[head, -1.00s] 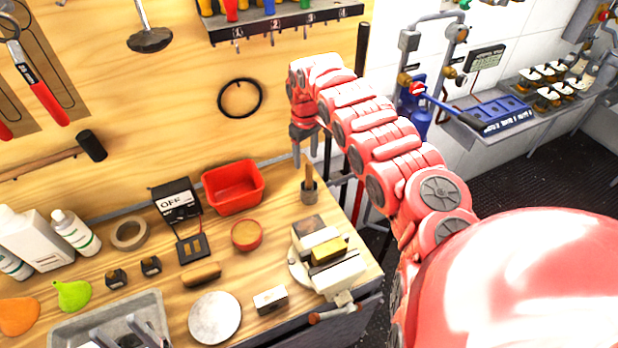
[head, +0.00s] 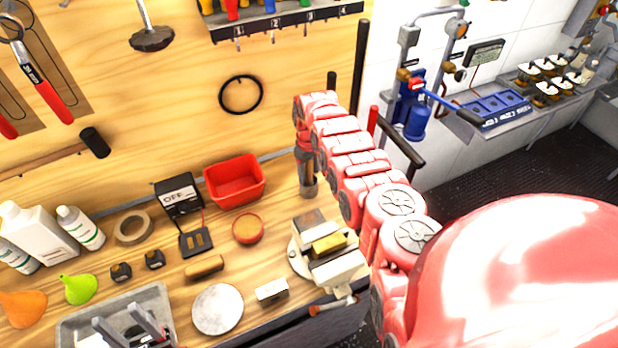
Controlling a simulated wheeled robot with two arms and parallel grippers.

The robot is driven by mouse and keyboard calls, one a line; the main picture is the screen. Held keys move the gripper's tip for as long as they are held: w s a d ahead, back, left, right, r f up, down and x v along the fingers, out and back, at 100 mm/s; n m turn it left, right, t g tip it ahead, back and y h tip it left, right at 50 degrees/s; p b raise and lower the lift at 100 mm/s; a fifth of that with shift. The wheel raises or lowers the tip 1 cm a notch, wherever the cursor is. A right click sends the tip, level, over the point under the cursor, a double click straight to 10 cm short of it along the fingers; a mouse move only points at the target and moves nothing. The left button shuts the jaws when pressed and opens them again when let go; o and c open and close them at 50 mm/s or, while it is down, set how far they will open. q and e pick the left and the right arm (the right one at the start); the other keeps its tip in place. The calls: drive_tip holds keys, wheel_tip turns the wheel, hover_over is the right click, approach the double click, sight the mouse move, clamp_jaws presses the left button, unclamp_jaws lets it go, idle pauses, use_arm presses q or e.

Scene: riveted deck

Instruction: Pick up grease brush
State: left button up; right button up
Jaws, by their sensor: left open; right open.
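The grease brush (head: 308,173) has a wooden handle and stands upright in a small grey cup (head: 309,190) near the back edge of the wooden workbench. My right gripper (head: 305,168) reaches in from the right and points down over the cup. Its dark fingers are at the handle and partly cover it. It is open; I cannot tell whether a finger touches the handle. The brush's lower end is hidden in the cup.
A red bin (head: 235,181) stands left of the cup, with a round red tin (head: 248,228) in front of it. A vise (head: 330,262) is at the bench's right corner. The grey tray (head: 72,328) lies at the front left. Black bars stand behind the arm.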

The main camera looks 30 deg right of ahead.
drive_tip(key=shift+c, duration=0.2)
clamp_jaws()
drive_tip(key=shift+r, duration=0.1)
drive_tip(key=shift+r, duration=0.45)
wheel_tip(320, 180, up, 9)
drive_tip(key=shift+b, duration=0.6)
